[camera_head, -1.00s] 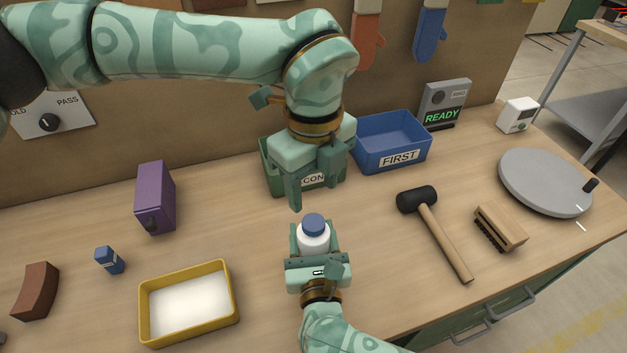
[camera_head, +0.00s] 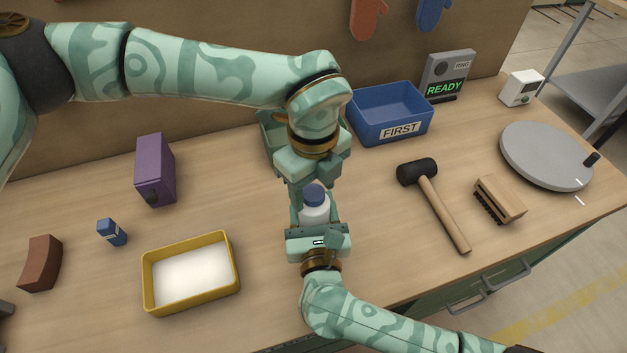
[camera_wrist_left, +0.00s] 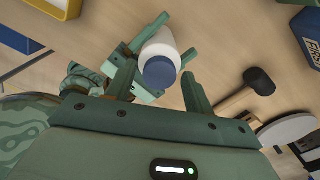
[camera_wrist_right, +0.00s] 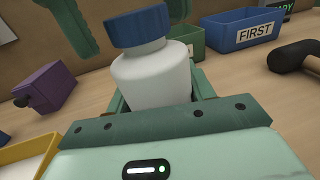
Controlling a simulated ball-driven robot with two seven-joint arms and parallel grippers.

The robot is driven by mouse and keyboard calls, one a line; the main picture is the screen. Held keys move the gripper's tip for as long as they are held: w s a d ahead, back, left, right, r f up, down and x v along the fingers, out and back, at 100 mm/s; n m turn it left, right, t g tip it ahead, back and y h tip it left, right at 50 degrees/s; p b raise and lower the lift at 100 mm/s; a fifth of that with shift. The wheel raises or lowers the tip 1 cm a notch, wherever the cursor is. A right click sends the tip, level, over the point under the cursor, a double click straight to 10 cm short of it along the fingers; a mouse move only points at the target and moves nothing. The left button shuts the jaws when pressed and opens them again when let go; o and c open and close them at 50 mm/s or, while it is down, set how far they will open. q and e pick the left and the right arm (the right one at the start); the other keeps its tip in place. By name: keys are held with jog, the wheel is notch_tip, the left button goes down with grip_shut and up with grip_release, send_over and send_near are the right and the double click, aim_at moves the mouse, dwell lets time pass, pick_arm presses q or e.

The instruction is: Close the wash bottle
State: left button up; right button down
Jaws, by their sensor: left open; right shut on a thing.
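The wash bottle (camera_head: 314,213) is white with a blue cap (camera_head: 314,193) sitting on its top. It stands upright between the fingers of my right gripper (camera_head: 318,222), which is shut on its body. In the right wrist view the bottle (camera_wrist_right: 152,78) fills the middle and its blue cap (camera_wrist_right: 138,25) is on the neck; I cannot tell how tight it is. My left gripper (camera_head: 312,185) is just above and behind the cap, pointing down. In the left wrist view its open fingers stand apart around the bottle (camera_wrist_left: 160,48) and cap (camera_wrist_left: 160,72), not visibly touching them.
A green bin (camera_head: 270,140) and a blue FIRST bin (camera_head: 390,114) stand behind. A mallet (camera_head: 437,207), a brush (camera_head: 499,198) and a grey turntable (camera_head: 545,156) lie right.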

pick_arm(q)
jog(key=c, duration=1)
jog(key=m, duration=0.5)
jog(key=shift+m, duration=0.3)
jog(key=m, duration=0.9)
jog(key=shift+m, duration=0.4)
jog(key=m, duration=0.6)
jog(key=shift+m, duration=0.3)
jog(key=m, duration=0.5)
jog(key=shift+m, duration=0.4)
jog(key=m, duration=0.3)
jog(key=shift+f, duration=0.1)
jog(key=o, duration=1.1)
